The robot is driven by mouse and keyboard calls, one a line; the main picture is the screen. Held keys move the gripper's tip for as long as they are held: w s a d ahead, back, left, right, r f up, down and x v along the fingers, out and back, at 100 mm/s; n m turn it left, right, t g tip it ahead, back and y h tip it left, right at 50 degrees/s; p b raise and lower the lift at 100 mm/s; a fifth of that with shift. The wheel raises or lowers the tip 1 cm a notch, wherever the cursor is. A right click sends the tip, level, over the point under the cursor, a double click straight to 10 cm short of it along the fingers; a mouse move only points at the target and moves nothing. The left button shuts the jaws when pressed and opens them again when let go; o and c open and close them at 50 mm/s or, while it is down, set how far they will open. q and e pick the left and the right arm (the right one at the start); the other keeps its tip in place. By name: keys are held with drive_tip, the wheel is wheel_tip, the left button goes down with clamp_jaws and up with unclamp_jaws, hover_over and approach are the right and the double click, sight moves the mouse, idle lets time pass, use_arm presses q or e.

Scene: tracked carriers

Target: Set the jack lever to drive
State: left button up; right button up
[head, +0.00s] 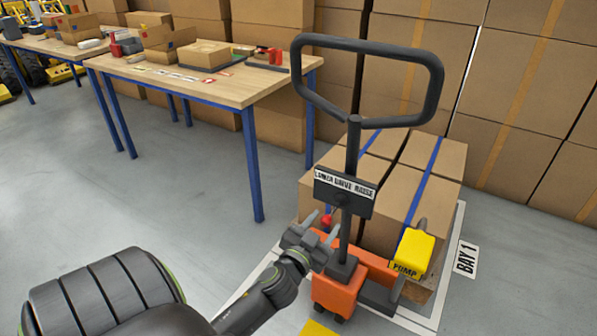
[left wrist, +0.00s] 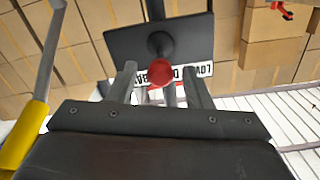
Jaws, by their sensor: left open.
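The pallet jack has a black loop handle (head: 368,80) on a dark upright post. A dark plate (head: 344,192) on the post bears a label reading LOWER DRIVE RAISE. The lever's red knob (head: 326,221) shows below the plate, left of the post; I cannot tell its setting. My left gripper (head: 321,227) is open close to the knob. In the left wrist view the red knob (left wrist: 160,72) sits between the two open fingertips (left wrist: 160,85), with a gap on each side. The label appears upside down behind it, partly hidden. My right gripper is not in view.
The jack's orange base (head: 338,290) stands before strapped cartons (head: 395,195) on a pallet. A yellow PUMP pedal (head: 414,252) is at its right. A wooden table (head: 215,82) with parcels stands back left. Stacked boxes line the back. Floor at left is clear.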

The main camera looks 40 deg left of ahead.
use_arm(q)
drive_tip(key=b+v, duration=0.2)
drive_tip(key=v, duration=1.1)
drive_tip(key=shift+s, duration=0.25)
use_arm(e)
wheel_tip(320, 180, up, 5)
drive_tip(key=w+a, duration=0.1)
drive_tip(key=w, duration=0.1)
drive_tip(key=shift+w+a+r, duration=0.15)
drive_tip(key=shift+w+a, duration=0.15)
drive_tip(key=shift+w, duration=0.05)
use_arm(q)
drive_tip(key=shift+d, duration=0.1)
